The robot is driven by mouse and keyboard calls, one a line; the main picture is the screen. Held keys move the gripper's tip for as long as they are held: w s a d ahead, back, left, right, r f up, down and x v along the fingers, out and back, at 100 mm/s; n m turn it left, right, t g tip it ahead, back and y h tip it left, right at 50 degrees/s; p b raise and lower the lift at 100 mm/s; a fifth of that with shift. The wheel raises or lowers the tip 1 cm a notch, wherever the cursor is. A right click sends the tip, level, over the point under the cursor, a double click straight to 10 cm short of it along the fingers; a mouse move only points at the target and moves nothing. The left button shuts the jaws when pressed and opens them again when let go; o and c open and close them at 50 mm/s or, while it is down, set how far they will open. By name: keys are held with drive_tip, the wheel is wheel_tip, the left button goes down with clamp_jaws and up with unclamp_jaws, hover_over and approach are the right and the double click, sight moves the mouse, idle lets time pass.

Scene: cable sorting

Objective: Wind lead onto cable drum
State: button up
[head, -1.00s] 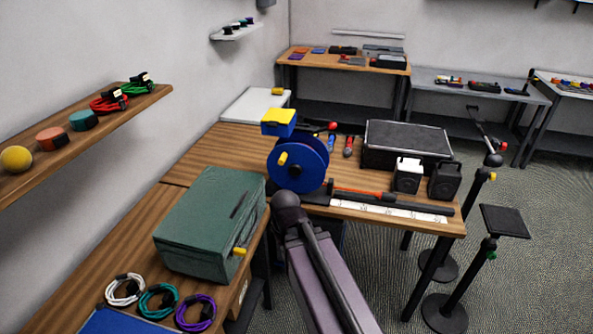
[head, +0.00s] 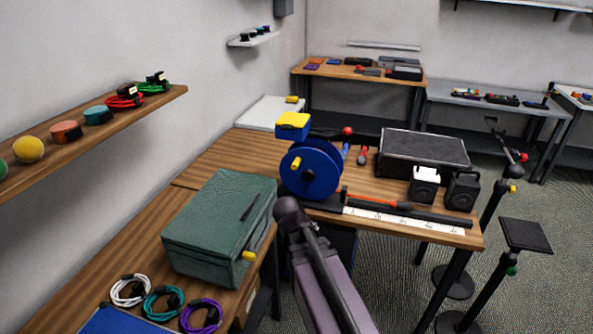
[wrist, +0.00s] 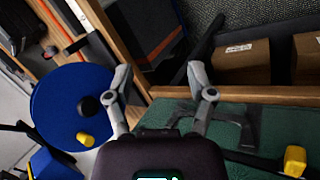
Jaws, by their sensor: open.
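The cable drum (head: 322,172) is a blue disc with a yellow crank knob, upright on the wooden table in the head view. It shows at the left of the wrist view (wrist: 55,100), with its dark hub and yellow knob. My gripper (wrist: 164,86) is open and empty, its fingers apart over the gap between the drum and a green case. The right fingertip appears near the case's dark handle; I cannot tell if they touch. Coiled white (head: 129,290), teal (head: 163,303) and purple (head: 201,316) leads lie at the front left. My arm hides part of the table edge.
The green case (head: 215,225) stands left of my arm. A yellow-topped blue box (head: 293,124) is behind the drum. A black case (head: 424,150) and two small speakers (head: 424,186) stand right. Red and green leads (head: 124,98) lie on the wall shelf. Stands rise at the right.

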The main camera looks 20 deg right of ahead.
drive_tip(key=w+d+r+n+t+h+b, duration=0.2)
drive_tip(key=w+n+t+h+b, duration=0.3)
drive_tip(key=w+n, duration=0.45)
drive_tip(key=n+t+b, duration=0.4)
drive_tip(key=n+t, duration=0.3)
drive_tip(key=n, duration=0.7)
approach(296, 163)
drive_tip(key=v, duration=0.2)
drive_tip(key=shift+a+f, duration=0.2)
drive_tip(key=shift+f, duration=0.25)
drive_tip(key=shift+w+m, duration=0.15)
drive_tip(key=shift+m, duration=0.1)
drive_tip(key=x, duration=1.3)
drive_tip(key=shift+w+d+f, duration=0.1)
drive_tip(key=shift+w+d, duration=0.15)
drive_tip(key=shift+w, duration=0.05)
clamp_jaws()
